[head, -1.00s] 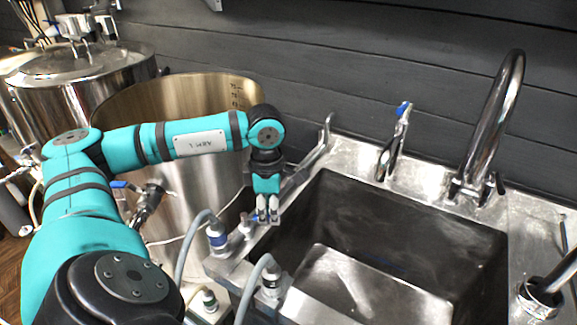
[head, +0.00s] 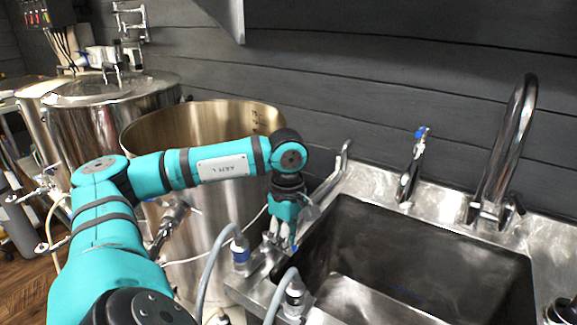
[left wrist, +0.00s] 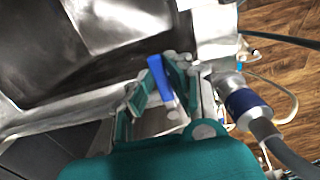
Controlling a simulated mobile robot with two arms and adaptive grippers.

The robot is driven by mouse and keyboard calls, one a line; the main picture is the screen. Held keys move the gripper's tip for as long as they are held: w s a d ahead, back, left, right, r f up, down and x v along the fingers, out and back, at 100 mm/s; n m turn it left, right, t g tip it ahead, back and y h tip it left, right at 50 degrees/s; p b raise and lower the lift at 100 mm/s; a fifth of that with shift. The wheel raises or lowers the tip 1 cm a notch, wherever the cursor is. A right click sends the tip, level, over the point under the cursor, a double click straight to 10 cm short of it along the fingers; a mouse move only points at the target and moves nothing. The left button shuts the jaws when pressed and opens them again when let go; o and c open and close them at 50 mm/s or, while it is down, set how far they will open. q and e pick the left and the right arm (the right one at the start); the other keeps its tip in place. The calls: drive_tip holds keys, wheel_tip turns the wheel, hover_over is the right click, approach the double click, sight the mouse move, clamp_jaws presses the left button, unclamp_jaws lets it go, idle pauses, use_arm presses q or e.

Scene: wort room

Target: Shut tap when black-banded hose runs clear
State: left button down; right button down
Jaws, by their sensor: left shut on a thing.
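My left gripper (head: 281,238) points down at the left rim of the sink. In the left wrist view its fingers (left wrist: 158,90) are closed around a blue tap lever (left wrist: 157,74). The lever is mostly hidden by the fingers in the head view. Beside it, a grey hose ends in a blue-banded fitting (head: 240,252), also in the left wrist view (left wrist: 246,104). Nearer, another grey hose has a fitting with a dark band (head: 294,292), seemingly the black-banded hose. No flow is visible and I cannot tell what runs through it. My right gripper is out of view.
The steel sink (head: 400,215) lies right of my left gripper. A tall faucet (head: 512,135) and a blue-tipped tap (head: 411,170) stand along its back. An open steel pot (head: 205,225) and a lidded kettle (head: 105,125) stand behind my left arm.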

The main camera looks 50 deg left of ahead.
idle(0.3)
use_arm(q)
drive_tip(key=c, duration=1.3)
unclamp_jaws()
drive_tip(key=shift+o, duration=0.2)
wheel_tip(320, 180, up, 12)
